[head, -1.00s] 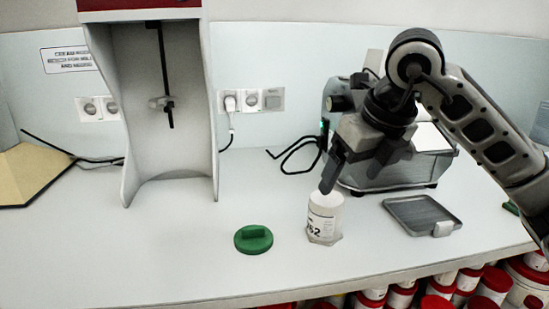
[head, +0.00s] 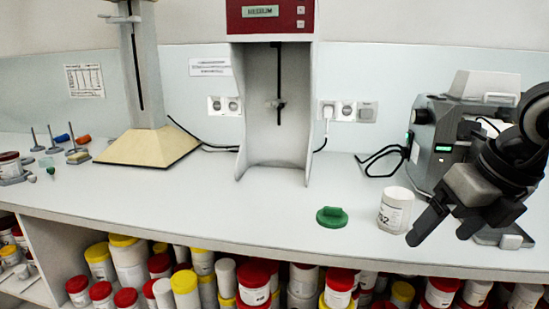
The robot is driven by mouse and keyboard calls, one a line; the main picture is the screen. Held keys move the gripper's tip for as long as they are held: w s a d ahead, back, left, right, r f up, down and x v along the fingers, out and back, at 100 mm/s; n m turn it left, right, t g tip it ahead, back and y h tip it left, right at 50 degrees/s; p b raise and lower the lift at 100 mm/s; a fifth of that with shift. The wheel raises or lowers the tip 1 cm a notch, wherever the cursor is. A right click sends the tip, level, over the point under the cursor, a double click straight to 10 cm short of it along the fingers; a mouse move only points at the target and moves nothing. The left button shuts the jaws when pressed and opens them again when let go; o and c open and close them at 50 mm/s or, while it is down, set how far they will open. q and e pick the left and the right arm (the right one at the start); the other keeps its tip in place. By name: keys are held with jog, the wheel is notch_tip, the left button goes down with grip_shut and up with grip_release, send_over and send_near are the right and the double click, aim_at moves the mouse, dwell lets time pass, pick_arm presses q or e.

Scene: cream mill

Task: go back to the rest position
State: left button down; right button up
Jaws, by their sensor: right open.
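My right gripper (head: 444,231) is at the right of the head view, its two dark fingers spread and nothing between them. It is to the right of a white labelled jar (head: 395,210) that stands upright on the counter, apart from it as far as I can see. My right arm comes in from the right edge and hides part of the grey machine behind it. My left gripper is not in view.
A green lid (head: 332,217) lies on the white counter (head: 200,210) left of the jar. A tall red-topped stand (head: 271,120) and a grey machine (head: 440,140) stand behind. A dark tray (head: 500,238) is partly hidden by my gripper. Several tubs fill the shelf below.

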jog(key=s+a+f+n+g+y, duration=0.1)
jog(key=s+a+f+g+y, duration=0.1)
jog(key=a+y, duration=0.35)
jog(key=s+a+f+n+g+y, duration=0.2)
jog(key=a+y, duration=0.1)
jog(key=a, duration=0.6)
jog(key=s+a+r+m+t+y+p, duration=0.15)
jog(key=a+r+m+y, duration=0.25)
jog(key=a+m+y, duration=0.45)
jog(key=w+d+f+m+t+h, duration=0.25)
jog(key=f+m+t+h, duration=0.2)
jog(key=m, duration=0.35)
jog(key=w+d+f+m+t+h+p, duration=0.1)
jog(key=d+f+m+t+h, duration=0.25)
jog(key=f+m+t, duration=0.35)
jog(key=w+d+f+m+t+h, duration=0.1)
jog(key=d+f+m+t+h, duration=0.3)
jog(key=m, duration=0.6)
jog(key=s+f+m+g+h, duration=0.2)
jog(key=s+f, duration=0.3)
jog(key=f, duration=0.3)
jog(key=s+f+m+g+h, duration=0.2)
jog(key=s+f+m+g, duration=0.1)
jog(key=s+f, duration=0.3)
jog(key=shift+d+f+m+g+p, duration=0.4)
jog(key=shift+f+g, duration=0.3)
jog(key=shift+f, duration=0.15)
